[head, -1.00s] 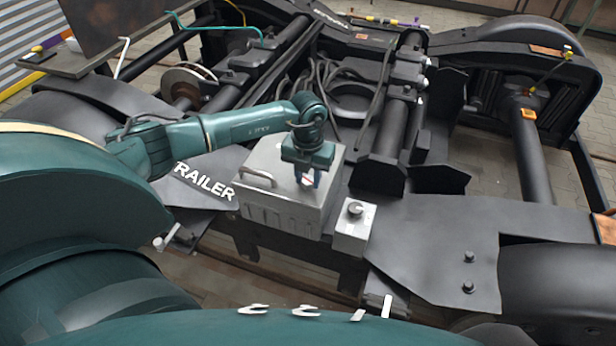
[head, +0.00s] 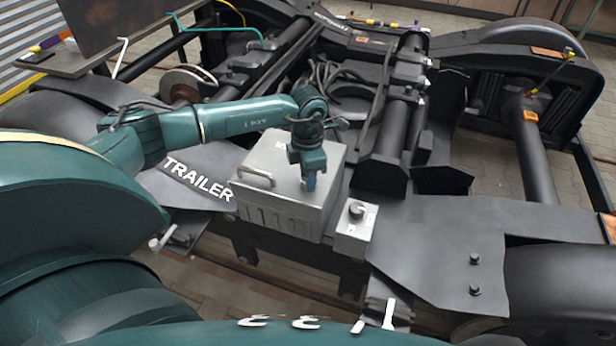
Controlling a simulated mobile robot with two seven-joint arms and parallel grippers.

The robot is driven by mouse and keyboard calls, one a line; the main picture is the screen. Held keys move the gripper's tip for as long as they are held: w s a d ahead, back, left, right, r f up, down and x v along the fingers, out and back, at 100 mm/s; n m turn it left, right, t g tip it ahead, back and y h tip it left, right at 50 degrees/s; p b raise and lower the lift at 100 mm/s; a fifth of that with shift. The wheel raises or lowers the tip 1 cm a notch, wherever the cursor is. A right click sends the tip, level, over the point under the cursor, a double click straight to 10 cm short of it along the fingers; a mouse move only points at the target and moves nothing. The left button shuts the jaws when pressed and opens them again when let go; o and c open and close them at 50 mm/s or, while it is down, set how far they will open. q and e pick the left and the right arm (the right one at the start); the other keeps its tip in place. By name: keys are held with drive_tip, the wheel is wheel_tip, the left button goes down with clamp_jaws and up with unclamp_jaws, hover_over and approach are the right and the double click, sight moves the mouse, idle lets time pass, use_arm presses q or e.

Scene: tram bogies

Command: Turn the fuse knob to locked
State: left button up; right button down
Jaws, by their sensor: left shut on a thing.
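My left gripper (head: 309,183) points down onto the lid of a grey metal box (head: 275,205) in the middle of the bogie. It is shut on the fuse knob on that lid. The fingers and wrist hide the knob, so its pointer and marks cannot be read. My right gripper is not in view.
A small pale box (head: 356,238) with a round dark knob (head: 357,210) stands just right of the grey box. A handle (head: 257,176) rises from the lid's left side. A plate marked TRAILER (head: 198,180) lies to the left. Hoses and dark pipes fill the area behind.

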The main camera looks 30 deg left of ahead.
use_arm(q)
drive_tip(key=shift+m+b, duration=0.3)
drive_tip(key=shift+m, duration=1)
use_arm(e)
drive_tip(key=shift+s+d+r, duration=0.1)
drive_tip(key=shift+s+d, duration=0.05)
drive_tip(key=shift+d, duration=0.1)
use_arm(q)
drive_tip(key=shift+m, duration=0.3)
drive_tip(key=o, duration=1)
drive_tip(key=shift+r, duration=0.1)
wheel_tip(320, 180, up, 13)
drive_tip(key=shift+r+p, duration=0.1)
drive_tip(key=shift+p, duration=0.45)
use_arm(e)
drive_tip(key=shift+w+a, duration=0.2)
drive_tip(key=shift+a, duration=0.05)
